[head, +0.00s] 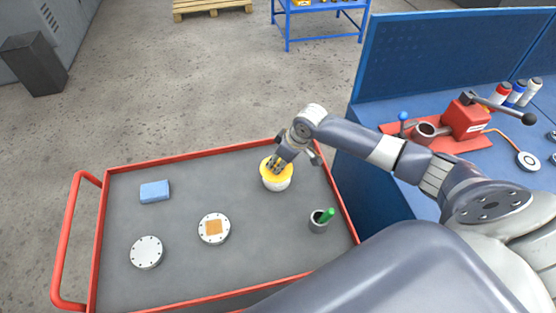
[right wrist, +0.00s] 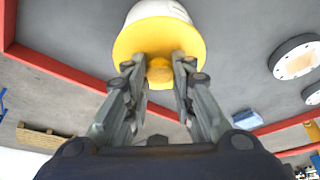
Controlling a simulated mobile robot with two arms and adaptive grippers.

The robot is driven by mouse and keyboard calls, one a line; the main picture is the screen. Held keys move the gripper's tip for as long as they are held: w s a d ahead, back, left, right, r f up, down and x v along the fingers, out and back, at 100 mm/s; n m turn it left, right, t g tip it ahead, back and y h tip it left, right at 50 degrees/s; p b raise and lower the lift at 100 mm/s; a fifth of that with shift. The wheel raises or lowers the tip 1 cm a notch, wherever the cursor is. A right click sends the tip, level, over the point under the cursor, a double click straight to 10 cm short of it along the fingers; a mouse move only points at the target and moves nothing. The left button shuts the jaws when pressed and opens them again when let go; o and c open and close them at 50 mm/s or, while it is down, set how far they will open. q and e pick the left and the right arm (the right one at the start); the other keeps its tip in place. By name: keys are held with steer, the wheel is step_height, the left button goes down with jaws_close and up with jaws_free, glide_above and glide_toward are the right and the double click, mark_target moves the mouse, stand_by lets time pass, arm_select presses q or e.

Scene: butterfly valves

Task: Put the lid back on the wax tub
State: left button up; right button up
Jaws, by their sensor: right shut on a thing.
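The white wax tub (head: 276,185) stands on the grey top of the red-edged cart, towards its far right. The yellow lid (head: 267,172) is over the tub's mouth, and no clear gap shows between them. My right gripper (head: 276,166) comes down from above and is shut on the lid's knob. In the right wrist view, the fingers (right wrist: 160,70) are on both sides of the round yellow knob, with the lid (right wrist: 135,42) and part of the white tub (right wrist: 158,10) beyond. I cannot tell whether the lid is fully seated. My left gripper is not in view.
A blue workbench with a red vise (head: 467,118) stands at right.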

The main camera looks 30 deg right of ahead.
steer(key=shift+p, duration=0.3)
stand_by(0.6)
stand_by(0.4)
steer(key=o, duration=0.9)
steer(key=shift+o, duration=0.2)
steer(key=o, duration=0.4)
